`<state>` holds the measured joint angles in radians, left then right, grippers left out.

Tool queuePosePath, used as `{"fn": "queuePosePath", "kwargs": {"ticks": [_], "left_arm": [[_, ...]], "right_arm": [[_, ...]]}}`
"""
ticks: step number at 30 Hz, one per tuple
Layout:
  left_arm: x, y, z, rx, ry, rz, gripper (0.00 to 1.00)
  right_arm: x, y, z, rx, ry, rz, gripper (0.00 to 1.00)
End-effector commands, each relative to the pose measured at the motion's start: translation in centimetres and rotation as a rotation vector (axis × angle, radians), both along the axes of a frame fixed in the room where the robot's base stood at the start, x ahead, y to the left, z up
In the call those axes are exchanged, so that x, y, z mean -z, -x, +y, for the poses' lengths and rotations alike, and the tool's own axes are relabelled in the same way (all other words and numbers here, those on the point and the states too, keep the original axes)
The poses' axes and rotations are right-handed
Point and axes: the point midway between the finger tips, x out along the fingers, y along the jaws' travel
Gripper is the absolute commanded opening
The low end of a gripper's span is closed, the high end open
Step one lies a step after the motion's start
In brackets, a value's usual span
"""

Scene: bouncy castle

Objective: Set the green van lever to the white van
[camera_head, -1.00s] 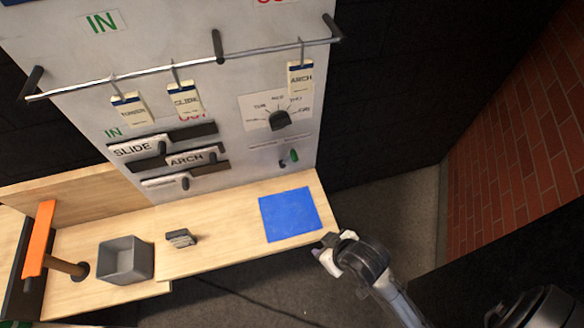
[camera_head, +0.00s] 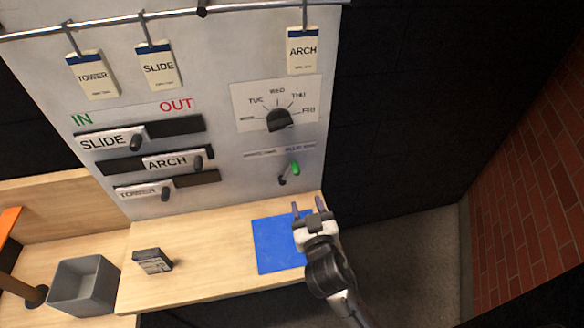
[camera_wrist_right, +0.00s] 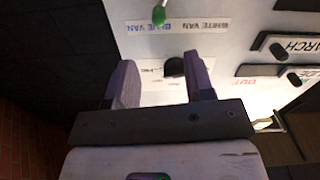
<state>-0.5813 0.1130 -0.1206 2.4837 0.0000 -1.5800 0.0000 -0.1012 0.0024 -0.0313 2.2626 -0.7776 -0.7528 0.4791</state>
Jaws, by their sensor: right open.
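The van lever, with its green tip (camera_head: 294,168), sits low on the white board (camera_head: 225,165), below the day dial. It tilts up and to the right, toward the blue label; the white van label (camera_head: 261,154) is on the left. In the right wrist view the green tip (camera_wrist_right: 158,17) shows at the top edge beside the blue van label, and the white van label (camera_wrist_right: 209,24) is to its right. My right gripper (camera_head: 308,206) is open and empty, below the lever and apart from it, over the blue mat's edge. My left gripper is out of view.
The blue mat (camera_head: 273,247) lies on the wooden shelf (camera_head: 205,245). A small dark block (camera_head: 152,261) and a grey bin (camera_head: 84,286) stand to the left. The day dial (camera_head: 280,121) and labelled sliders (camera_head: 173,162) are above. Right of the board is open space.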

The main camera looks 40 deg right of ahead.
Motion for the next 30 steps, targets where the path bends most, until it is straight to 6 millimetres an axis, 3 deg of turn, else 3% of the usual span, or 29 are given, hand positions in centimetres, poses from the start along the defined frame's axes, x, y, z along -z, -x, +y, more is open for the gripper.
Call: {"fn": "queuePosePath", "kwargs": {"ticks": [5, 21, 30], "left_arm": [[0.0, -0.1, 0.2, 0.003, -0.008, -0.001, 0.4], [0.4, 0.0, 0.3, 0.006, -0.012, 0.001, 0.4], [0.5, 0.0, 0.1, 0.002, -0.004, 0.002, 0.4]], "right_arm": [[0.0, -1.1, -0.5, -0.003, -0.028, -0.017, 0.48], [0.0, -9.5, -4.8, -0.002, -0.027, -0.015, 0.48], [0.0, -11.9, -6.0, -0.003, -0.03, -0.014, 0.48]]}}
